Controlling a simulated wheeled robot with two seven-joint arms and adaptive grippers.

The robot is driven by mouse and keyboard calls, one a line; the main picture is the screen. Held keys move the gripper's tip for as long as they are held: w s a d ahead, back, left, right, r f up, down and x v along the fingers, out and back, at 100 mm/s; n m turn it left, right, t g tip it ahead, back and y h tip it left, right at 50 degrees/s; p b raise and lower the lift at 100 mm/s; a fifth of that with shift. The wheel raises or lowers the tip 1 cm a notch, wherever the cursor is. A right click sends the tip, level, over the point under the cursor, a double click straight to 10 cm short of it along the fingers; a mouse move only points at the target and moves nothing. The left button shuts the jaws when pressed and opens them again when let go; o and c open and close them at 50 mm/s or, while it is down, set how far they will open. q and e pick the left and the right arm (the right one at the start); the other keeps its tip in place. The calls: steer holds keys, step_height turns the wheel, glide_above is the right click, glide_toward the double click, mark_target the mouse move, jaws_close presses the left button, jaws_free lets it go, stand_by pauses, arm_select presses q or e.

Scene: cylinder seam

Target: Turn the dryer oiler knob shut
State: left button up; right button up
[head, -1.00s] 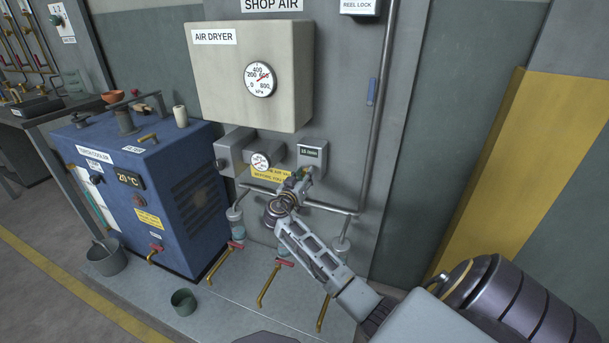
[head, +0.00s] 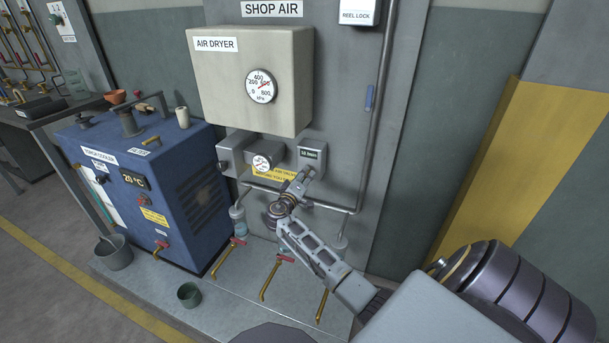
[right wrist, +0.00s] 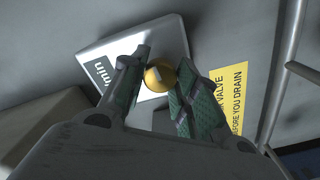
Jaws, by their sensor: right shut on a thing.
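The oiler is a small grey box (head: 312,155) with a dark label, on the wall panel below the air dryer. Its round brass knob (right wrist: 160,76) shows in the right wrist view in front of the pale label plate (right wrist: 115,62), which reads "min". My right gripper (head: 301,180) reaches up to the box from below. In the right wrist view its two green-padded fingers (right wrist: 158,92) stand on either side of the knob, shut on it. In the head view the fingers hide the knob. My left gripper is out of view.
The air dryer (head: 245,105) with its gauge is above. A yellow notice (head: 270,173) is beside the fingers. Pipes (head: 335,209) run below and to the right. Red-handled brass drain valves (head: 276,262) are underneath. A blue cooler (head: 150,200) stands left.

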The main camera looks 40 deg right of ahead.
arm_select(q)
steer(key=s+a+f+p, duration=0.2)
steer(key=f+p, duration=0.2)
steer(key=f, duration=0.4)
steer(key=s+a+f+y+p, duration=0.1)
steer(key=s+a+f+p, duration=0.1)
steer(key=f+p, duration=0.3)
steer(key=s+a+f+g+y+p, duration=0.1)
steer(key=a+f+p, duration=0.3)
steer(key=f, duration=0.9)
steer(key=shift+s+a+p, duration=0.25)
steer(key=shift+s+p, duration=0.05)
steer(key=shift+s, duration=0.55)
arm_select(e)
steer(key=shift+a+n, duration=0.15)
steer(key=shift+n, duration=8.55)
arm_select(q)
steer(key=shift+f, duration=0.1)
arm_select(e)
steer(key=shift+f, duration=0.1)
steer(key=o, duration=1)
steer(key=shift+w, duration=0.1)
steer(key=shift+o, duration=0.2)
